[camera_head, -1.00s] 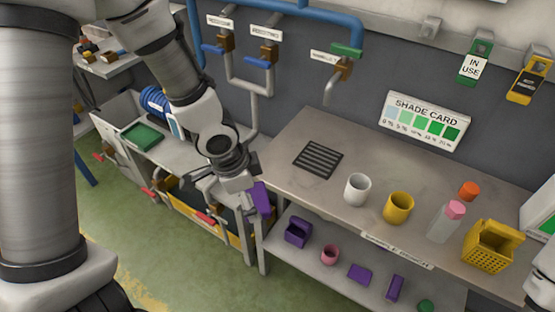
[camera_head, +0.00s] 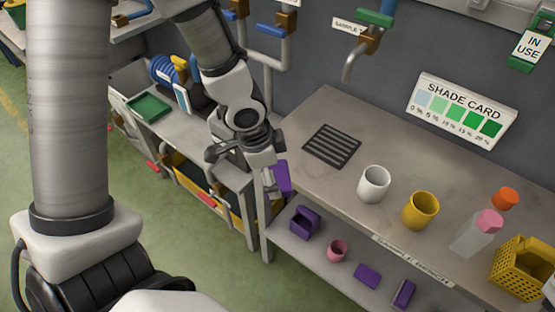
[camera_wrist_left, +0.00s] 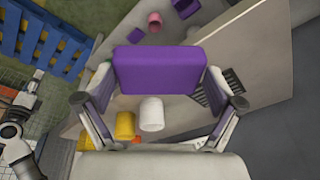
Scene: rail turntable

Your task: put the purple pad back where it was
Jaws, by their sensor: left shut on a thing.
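My left gripper (camera_head: 273,168) is shut on the purple pad (camera_head: 282,178). It holds the pad in the air near the left end of the bench (camera_head: 330,185). In the left wrist view the pad (camera_wrist_left: 160,69) lies level between the two fingers of the gripper (camera_wrist_left: 160,95). On the lower shelf are a purple open box (camera_head: 304,221), a flat purple piece (camera_head: 368,276) and a purple block (camera_head: 403,294). In the left wrist view, parts of my other arm appear at the left edge, too small to read the jaws.
On the bench top are a black grille (camera_head: 332,145), a white cup (camera_head: 374,184), a yellow cup (camera_head: 420,210), a pink-capped bottle (camera_head: 477,235) and a yellow basket (camera_head: 523,268). A pink cup (camera_head: 337,250) is on the lower shelf. A side table with a green tray (camera_head: 149,106) stands left.

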